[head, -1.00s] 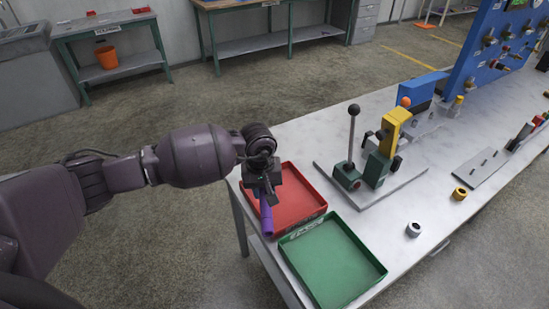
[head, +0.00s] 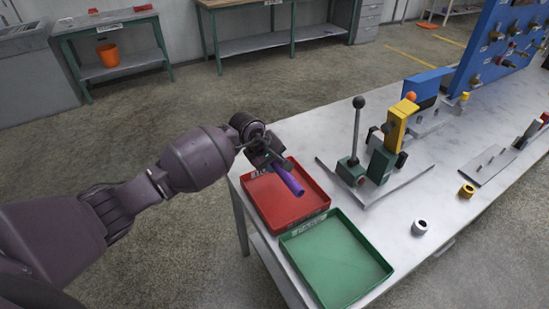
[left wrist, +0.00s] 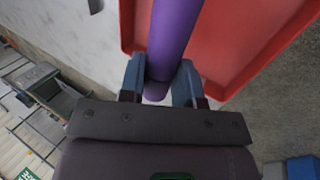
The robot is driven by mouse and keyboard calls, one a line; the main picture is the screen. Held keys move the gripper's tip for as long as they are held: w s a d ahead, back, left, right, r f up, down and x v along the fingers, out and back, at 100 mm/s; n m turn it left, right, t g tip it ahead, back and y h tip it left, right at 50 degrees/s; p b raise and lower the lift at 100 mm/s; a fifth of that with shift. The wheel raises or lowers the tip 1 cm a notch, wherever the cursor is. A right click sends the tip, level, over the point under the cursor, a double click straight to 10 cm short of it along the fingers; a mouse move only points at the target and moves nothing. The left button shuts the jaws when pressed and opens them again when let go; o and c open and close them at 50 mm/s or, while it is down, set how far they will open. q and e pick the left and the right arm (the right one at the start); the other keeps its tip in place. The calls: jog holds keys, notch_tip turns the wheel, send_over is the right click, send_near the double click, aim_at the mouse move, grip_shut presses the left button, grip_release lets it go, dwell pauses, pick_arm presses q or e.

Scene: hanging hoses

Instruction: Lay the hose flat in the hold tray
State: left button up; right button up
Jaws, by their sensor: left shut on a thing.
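My left gripper (head: 272,162) is shut on a purple hose (head: 289,181) and holds it over the far part of a red tray (head: 290,211). The hose is tilted, its free end pointing down and right in the head view. It appears to be above the tray floor; the exact gap is unclear. In the left wrist view the hose (left wrist: 173,35) sits between both fingers (left wrist: 158,80), with the red tray (left wrist: 238,45) beyond it. A green tray (head: 340,262) is beside the red one. The tray labels are too small to read. My right gripper is out of view.
A lever stand (head: 356,140) and a yellow-and-green fixture (head: 390,145) stand right of the red tray on the table (head: 330,165). The green tray is empty.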

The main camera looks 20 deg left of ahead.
aim_at(278, 184)
pick_arm(q)
notch_tip(278, 184, down, 6)
jog(key=shift+r+b, duration=0.1)
jog(key=shift+b, duration=1.15)
jog(key=shift+f, duration=0.55)
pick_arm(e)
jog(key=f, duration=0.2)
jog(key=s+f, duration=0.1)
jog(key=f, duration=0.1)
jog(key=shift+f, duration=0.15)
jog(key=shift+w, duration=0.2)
pick_arm(q)
jog(key=o, duration=1.1)
jog(key=shift+s+a+f, duration=0.1)
jog(key=shift+s, duration=0.05)
jog(key=shift+r, duration=0.2)
jog(key=v, duration=1)
jog(key=shift+r, duration=0.4)
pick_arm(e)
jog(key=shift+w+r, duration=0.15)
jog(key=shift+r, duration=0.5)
